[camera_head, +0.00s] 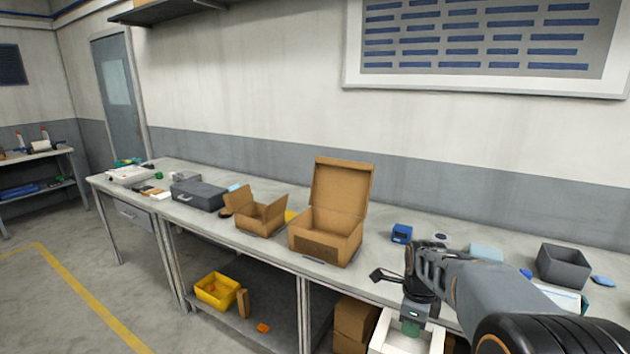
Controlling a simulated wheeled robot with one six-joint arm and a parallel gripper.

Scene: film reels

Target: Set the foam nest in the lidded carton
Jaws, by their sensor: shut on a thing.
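The lidded carton (335,228) stands on the bench near the middle of the view. Its lid is raised upright at the back, so its top is open; I see little of its inside. The foam nest (436,338) is a white square block with a recess, at the bottom edge of the view and partly cut off. My gripper (411,326) points down at it, shut on it, with green showing at the fingertips. The nest appears held in front of the bench edge, to the right of and lower than the carton. The exact grip contact is hard to see.
A smaller open-flapped box (258,215) stands left of the carton, with a grey case (198,194) beyond. A blue block (402,233) and a grey bin (563,265) are to the right. A yellow bin (215,290) and brown boxes (354,322) sit on the lower shelf.

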